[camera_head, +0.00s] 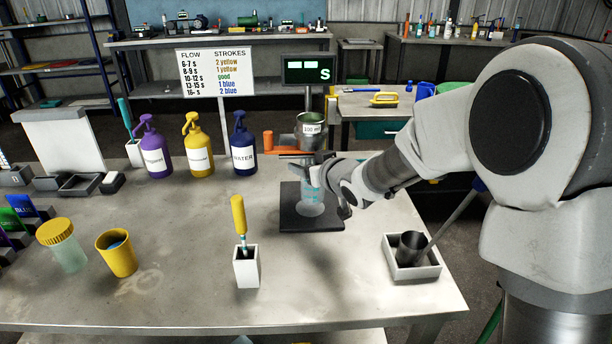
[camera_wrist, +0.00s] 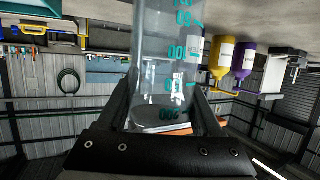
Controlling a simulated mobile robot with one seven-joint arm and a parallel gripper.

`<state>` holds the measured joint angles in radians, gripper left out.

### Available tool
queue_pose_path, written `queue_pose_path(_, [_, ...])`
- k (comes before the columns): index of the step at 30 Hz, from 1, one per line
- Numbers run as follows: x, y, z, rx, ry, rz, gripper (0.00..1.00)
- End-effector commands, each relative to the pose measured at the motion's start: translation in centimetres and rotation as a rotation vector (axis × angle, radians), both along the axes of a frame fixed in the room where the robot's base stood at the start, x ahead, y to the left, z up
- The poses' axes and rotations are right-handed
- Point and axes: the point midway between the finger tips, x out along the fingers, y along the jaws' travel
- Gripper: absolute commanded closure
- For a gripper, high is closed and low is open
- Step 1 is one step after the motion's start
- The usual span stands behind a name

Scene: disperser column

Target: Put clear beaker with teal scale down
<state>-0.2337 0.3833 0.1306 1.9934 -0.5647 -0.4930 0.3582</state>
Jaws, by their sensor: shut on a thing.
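The clear beaker with the teal scale (camera_head: 311,199) is upright over the black base plate (camera_head: 290,215) of the stand. Its lower end appears at the plate, but I cannot tell whether it touches. My gripper (camera_head: 318,172) comes in from the right and is shut on the beaker's upper part, hiding some of it. In the wrist view the beaker (camera_wrist: 165,60) fills the space between the fingers of my gripper (camera_wrist: 165,110), and its teal marks show clearly. It looks empty of anything coloured.
A metal cup (camera_head: 311,130) marked 100 ml sits above the beaker, under a display (camera_head: 307,69). A white holder (camera_head: 246,268) with a yellow-handled tool stands in front. A white tray (camera_head: 425,268) with a dark cup is at right. Pump bottles (camera_head: 198,150) stand at left.

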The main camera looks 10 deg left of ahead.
Motion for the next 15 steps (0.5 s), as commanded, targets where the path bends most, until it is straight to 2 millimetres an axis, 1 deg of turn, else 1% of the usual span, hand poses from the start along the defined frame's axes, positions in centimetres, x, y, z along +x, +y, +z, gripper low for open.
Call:
queue_pose_path(6, [1.1, 0.8, 0.0, 0.0, -0.002, 0.0, 0.94])
queue_pose_path(7, [1.2, 0.9, -0.3, 0.001, -0.001, 0.0, 0.94])
queue_pose_path(9, [1.1, 0.9, -2.0, 0.0, 0.002, 0.001, 0.94])
queue_pose_path(12, [1.1, 0.9, -3.4, 0.0, 0.001, 0.001, 0.94])
queue_pose_path(15, [1.1, 0.8, -3.6, 0.0, -0.001, 0.0, 0.94])
